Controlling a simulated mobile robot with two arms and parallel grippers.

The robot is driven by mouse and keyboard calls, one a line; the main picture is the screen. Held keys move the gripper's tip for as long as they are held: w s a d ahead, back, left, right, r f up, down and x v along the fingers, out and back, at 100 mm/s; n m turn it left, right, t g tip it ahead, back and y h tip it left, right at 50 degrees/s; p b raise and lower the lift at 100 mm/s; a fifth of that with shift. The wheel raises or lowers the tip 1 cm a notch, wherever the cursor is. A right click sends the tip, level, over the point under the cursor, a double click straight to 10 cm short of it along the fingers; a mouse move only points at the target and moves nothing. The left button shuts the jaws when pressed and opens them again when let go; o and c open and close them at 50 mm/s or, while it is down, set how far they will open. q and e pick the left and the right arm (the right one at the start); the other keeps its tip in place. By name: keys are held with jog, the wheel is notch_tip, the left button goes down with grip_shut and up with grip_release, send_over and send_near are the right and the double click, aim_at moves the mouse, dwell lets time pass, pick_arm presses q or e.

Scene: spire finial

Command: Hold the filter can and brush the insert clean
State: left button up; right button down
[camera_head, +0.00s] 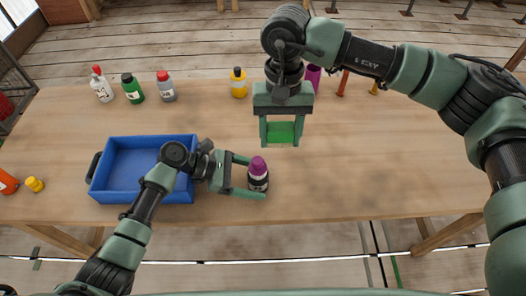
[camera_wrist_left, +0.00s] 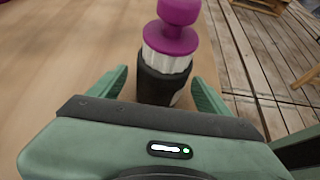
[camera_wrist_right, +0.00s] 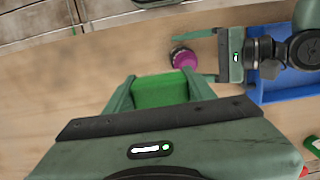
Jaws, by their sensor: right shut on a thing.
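The filter can (camera_head: 259,184) is black with a white label and stands upright on the table. A white ribbed insert (camera_wrist_left: 167,47) with a purple knob (camera_head: 257,165) sticks out of its top. My left gripper (camera_head: 257,178) is open, with a finger on either side of the can and gaps showing in the left wrist view. My right gripper (camera_head: 281,140) is shut on a green block (camera_head: 281,132), perhaps the brush, above the table behind the can. Bristles cannot be made out. The block also shows in the right wrist view (camera_wrist_right: 160,90).
A blue tray (camera_head: 96,183) stands left of the can, partly behind my left arm. Several bottles, including a yellow one (camera_head: 238,84), line the back edge. A purple item (camera_head: 313,76) is partly hidden behind my right arm. The table's right side is clear.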

pick_arm(q)
jog(key=v, duration=1.2)
